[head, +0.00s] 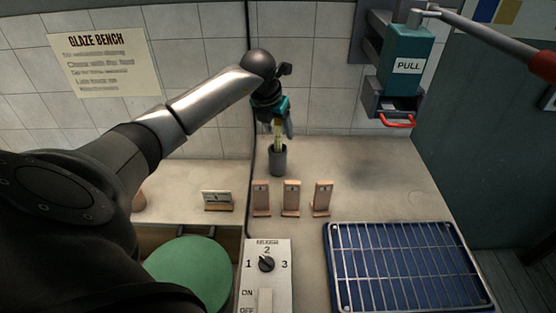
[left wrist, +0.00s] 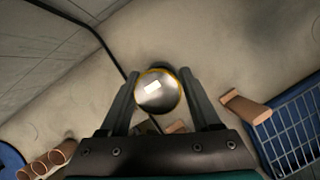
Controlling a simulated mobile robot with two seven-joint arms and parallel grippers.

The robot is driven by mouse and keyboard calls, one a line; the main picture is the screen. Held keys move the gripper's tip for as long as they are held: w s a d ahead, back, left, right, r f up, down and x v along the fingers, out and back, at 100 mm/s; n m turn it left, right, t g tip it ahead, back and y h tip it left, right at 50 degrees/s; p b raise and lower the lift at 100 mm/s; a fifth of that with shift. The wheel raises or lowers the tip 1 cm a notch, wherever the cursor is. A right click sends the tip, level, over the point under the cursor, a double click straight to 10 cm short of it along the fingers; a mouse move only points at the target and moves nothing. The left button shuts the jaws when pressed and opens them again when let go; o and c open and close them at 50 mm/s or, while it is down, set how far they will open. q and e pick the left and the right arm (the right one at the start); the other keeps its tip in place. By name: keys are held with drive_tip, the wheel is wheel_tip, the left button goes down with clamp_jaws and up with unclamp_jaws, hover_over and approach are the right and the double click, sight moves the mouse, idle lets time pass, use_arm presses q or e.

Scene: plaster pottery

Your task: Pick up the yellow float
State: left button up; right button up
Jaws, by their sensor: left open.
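The yellow float (head: 278,141) stands upright in a dark grey cylinder (head: 278,161) on the bench, its upper part showing above the rim. In the left wrist view a round, shiny metallic top with a yellow edge, likely the float (left wrist: 157,92), lies between the two fingers. My left gripper (head: 279,126) points down over the cylinder, with its fingers around the float's upper part. The left wrist view shows the fingers of the left gripper (left wrist: 160,100) apart, one on each side of the round top. Whether either finger touches it cannot be told. My right gripper is not in view.
Several small terracotta test pieces (head: 291,198) stand in front of the cylinder. A blue tray with a wire rack (head: 332,270) is at the front right. A switch box with a dial (head: 267,276) and a green disc (head: 190,275) are nearer. A teal PULL box (head: 407,60) hangs behind right.

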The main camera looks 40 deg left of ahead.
use_arm(q)
drive_tip(key=shift+f, duration=0.1)
clamp_jaws()
idle(0.5)
